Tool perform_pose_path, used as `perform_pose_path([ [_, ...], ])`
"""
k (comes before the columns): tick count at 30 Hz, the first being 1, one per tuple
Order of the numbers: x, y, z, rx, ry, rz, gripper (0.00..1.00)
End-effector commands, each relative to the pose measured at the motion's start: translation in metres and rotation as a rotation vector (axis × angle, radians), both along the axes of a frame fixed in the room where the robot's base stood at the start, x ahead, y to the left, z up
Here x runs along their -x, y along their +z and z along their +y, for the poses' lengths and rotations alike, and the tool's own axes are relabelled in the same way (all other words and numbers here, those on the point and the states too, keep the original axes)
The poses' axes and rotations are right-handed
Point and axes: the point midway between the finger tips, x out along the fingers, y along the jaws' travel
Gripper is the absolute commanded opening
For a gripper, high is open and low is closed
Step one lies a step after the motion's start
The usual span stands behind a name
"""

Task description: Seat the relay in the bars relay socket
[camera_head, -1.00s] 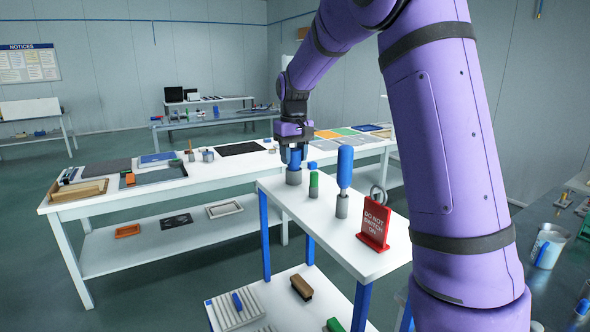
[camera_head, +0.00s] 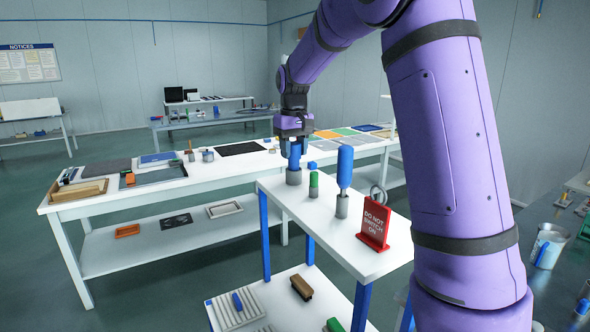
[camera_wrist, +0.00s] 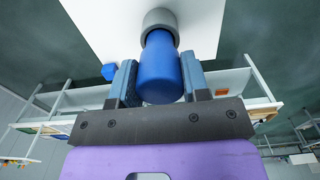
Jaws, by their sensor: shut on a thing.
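My gripper (camera_head: 294,148) is shut on a blue rounded handle (camera_head: 294,162). The handle stands upright in a grey round holder (camera_head: 293,178) at the far end of the white stand. In the wrist view the handle (camera_wrist: 160,72) sits between my two fingers, and its far end reaches the grey ring (camera_wrist: 160,20). I cannot tell how deep its lower end is in the holder. I see nothing that I can make out as a relay or a bars relay socket.
On the white stand (camera_head: 350,252) are a green-topped piece (camera_head: 313,184), a taller blue handle (camera_head: 345,167) in a grey holder, a metal ring (camera_head: 378,193) and a red sign (camera_head: 374,223). A small blue block (camera_head: 312,165) is close behind my gripper. A long bench (camera_head: 105,208) stands beyond.

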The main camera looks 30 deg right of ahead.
Motion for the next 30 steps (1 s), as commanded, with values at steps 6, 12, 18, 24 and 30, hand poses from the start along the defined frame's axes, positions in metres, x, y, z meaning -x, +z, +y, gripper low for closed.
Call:
perform_pose_path([
  [6,0.0,0.004,0.0,0.0,0.0,-0.001,0.14],
  [12,0.0,0.008,0.0,0.0,0.0,-0.001,0.14],
  [18,0.0,0.011,0.0,0.0,0.0,-0.001,0.14],
  [24,0.0,0.014,0.0,0.0,0.0,-0.001,0.14],
  [30,0.0,0.018,0.0,0.0,0.0,-0.001,0.14],
])
